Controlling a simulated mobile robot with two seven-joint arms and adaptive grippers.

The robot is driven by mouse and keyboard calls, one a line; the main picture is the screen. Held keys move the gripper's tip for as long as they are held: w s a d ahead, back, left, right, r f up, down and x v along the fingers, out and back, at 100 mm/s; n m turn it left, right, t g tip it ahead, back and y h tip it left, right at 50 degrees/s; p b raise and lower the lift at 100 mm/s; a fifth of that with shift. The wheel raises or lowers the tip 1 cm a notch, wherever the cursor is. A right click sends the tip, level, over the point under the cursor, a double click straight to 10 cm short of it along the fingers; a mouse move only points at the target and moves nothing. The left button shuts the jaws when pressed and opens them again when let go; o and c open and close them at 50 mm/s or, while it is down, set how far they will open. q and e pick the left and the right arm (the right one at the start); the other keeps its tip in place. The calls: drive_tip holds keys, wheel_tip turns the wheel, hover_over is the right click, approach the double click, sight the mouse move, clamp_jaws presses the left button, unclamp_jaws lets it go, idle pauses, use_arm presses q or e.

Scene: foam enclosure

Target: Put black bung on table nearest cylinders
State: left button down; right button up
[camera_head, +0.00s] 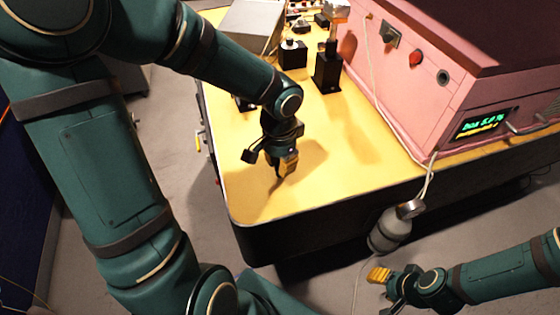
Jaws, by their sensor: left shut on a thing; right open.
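My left gripper (286,166) is low over the front part of the yellow table (340,165), with its yellow fingertips pointing down. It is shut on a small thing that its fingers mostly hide. I cannot clearly make out the black bung, nor tell whether the held thing touches the tabletop. A grey cylinder (388,232) stands beside the table's front right side, below the tabletop. My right gripper (378,275) is open and empty, off the table at the lower right, near the cylinder.
A pink cabinet (405,95) with a lit display (483,122) fills the table's right side. Black block-shaped stands (327,72) and a grey box (250,25) are at the back. The front of the tabletop is clear. A thin cable hangs down by the cylinder.

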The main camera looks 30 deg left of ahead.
use_arm(q)
drive_tip(key=shift+f+b, duration=0.35)
drive_tip(key=shift+f, duration=0.1)
drive_tip(key=c, duration=0.9)
unclamp_jaws()
wheel_tip(320, 180, up, 12)
